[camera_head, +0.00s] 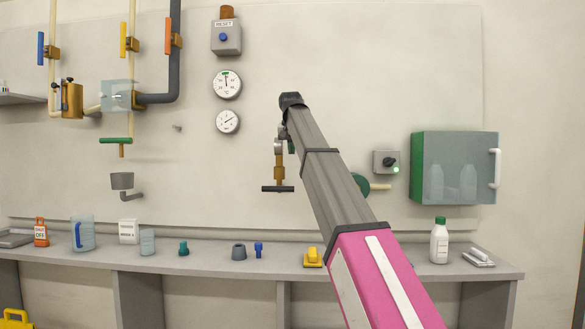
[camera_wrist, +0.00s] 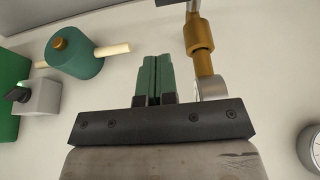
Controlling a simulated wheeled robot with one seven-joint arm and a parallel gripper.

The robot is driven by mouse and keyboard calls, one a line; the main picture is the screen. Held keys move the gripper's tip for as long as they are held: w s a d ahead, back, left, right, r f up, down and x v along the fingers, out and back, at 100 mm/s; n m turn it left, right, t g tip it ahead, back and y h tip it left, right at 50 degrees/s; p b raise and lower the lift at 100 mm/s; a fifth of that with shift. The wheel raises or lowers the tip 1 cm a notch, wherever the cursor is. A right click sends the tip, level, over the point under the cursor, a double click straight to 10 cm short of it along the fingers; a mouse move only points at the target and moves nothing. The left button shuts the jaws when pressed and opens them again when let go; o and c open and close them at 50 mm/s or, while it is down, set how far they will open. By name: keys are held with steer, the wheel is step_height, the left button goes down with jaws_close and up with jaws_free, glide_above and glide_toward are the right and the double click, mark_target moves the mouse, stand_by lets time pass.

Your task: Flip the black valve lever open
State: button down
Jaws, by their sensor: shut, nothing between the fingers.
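The black valve lever (camera_head: 278,189) is a short bar lying level across the lower end of a brass valve (camera_head: 279,172) on the wall. In the wrist view the brass valve (camera_wrist: 199,45) stands right of the fingers, and a small part of the dark lever (camera_wrist: 170,2) shows at the top edge. My gripper (camera_wrist: 156,63) has its two green fingers together, with nothing between them. It is beside the valve, and I cannot tell whether it touches it. In the head view my arm hides most of my gripper (camera_head: 291,147).
Left on the wall are pipes with blue (camera_head: 41,48), yellow (camera_head: 123,39) and orange (camera_head: 168,37) levers. A green cylinder (camera_wrist: 75,52) is near the fingers. A green cabinet (camera_head: 417,165) hangs right. Bottles and small parts stand on the bench (camera_head: 200,262).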

mark_target(295, 188)
steer(key=x, duration=1.3)
steer(key=shift+s+f, duration=0.3)
steer(key=shift+d+f+y, duration=0.15)
steer(key=shift+f+y, duration=0.15)
steer(key=shift+y, duration=0.3)
steer(key=shift+s+d+f+m+y, duration=0.1)
steer(key=shift+d+f+m+y, duration=0.1)
steer(key=shift+f+y, duration=0.35)
steer(key=shift+s+d+f+m+y, duration=0.1)
steer(key=shift+d+f+m+y, duration=0.2)
steer(key=shift+y, duration=0.45)
steer(key=a+f+m+t+y, duration=0.2)
steer(key=a+f+y, duration=0.1)
steer(key=f+y, duration=0.4)
steer(key=shift+w+a+y, duration=0.2)
steer(key=shift+w+y, duration=0.05)
steer(key=shift+y, duration=1.55)
steer(key=shift+a+f, duration=0.15)
steer(key=shift+f, duration=0.05)
